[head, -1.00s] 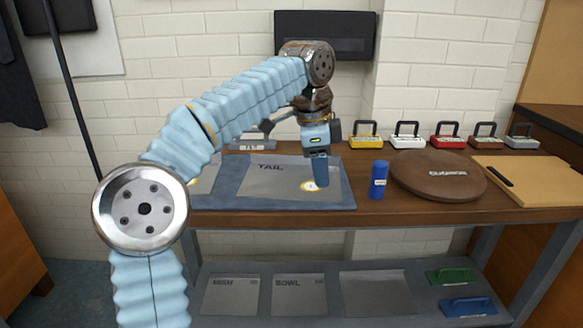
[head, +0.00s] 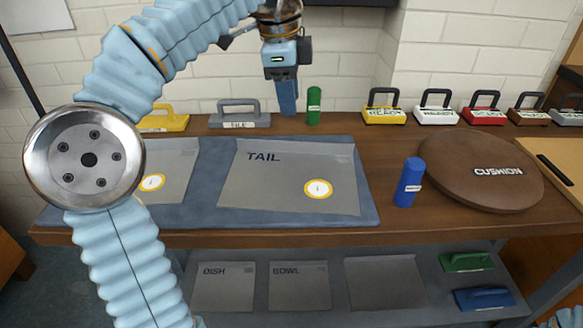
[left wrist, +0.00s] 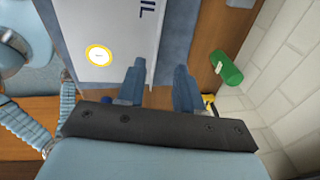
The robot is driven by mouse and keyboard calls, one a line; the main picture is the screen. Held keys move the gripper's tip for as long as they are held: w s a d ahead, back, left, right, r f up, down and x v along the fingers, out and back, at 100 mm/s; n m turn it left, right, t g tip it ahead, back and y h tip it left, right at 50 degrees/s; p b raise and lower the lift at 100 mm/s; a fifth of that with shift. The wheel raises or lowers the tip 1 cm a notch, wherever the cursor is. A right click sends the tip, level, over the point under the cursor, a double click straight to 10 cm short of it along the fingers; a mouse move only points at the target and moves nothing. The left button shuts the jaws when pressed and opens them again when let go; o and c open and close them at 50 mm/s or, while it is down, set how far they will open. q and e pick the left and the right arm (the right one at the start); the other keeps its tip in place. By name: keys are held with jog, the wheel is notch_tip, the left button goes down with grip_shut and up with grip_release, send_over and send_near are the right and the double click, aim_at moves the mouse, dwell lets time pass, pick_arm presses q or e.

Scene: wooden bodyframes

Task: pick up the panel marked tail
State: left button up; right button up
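The grey panel marked TAIL (head: 262,185) lies flat on the blue mat (head: 366,213) on the wooden table. It has a white round mark with a yellow ring (head: 318,189) near its front right. The panel's edge also shows in the left wrist view (left wrist: 118,35). My left gripper (head: 288,112) is raised beyond the panel's back edge, beside the green cylinder, apart from the panel. In the left wrist view its two fingers (left wrist: 158,82) stand apart with nothing between them. My right gripper is out of view.
Another grey panel (head: 172,170) lies left on the mat. A green cylinder (head: 314,106) stands behind; a blue cylinder (head: 409,183) and a brown cushion (head: 470,160) stand right. Several handled blocks, including a red one (head: 480,116), line the back. Panels lie on the lower shelf (head: 340,318).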

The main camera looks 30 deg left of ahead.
pick_arm(q)
send_over(295, 142)
jog(key=f, duration=0.4)
jog(key=shift+s+a+f+b, duration=0.1)
jog(key=shift+s+a+b, duration=0.1)
jog(key=shift+s+b, duration=0.15)
jog(key=f, duration=0.5)
jog(key=shift+w+d+f+b, duration=0.2)
jog(key=shift+w+b, duration=0.05)
jog(key=shift+b, duration=0.15)
grip_shut()
